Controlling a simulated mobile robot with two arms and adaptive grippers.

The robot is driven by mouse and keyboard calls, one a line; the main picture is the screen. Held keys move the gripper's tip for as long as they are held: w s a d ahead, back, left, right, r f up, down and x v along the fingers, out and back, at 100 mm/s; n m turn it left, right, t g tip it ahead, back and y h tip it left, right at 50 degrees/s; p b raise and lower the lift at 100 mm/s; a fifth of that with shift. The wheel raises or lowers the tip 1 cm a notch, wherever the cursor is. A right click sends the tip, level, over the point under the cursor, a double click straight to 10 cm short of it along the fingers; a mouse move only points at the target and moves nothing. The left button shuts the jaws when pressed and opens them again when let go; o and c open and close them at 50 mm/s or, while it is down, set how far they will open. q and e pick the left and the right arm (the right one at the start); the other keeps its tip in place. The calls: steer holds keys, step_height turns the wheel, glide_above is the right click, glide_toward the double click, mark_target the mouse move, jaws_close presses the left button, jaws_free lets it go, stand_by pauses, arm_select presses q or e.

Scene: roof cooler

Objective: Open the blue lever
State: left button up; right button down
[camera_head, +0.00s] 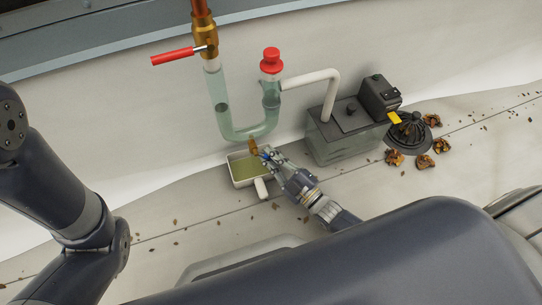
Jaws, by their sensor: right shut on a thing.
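The blue lever (263,154) shows only as a small bit of blue beside a brass valve (253,146) under the glass U-shaped pipe (245,131). My right gripper (268,158) reaches up from the lower right and is shut on the blue lever. Its fingers hide most of the lever, so I cannot tell its exact angle. My left arm is at the left side, but its gripper is not in view.
A white tray (238,181) with greenish liquid sits under the valve. A red-handled lever (173,56) and a red cap (271,60) are above. A pump box (344,143) stands to the right, near a black drain strainer (409,134) and dry leaves (425,162).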

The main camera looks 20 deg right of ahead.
steer(key=c, duration=1.7)
jaws_free()
steer(key=shift+f, duration=0.1)
steer(key=shift+o, duration=0.2)
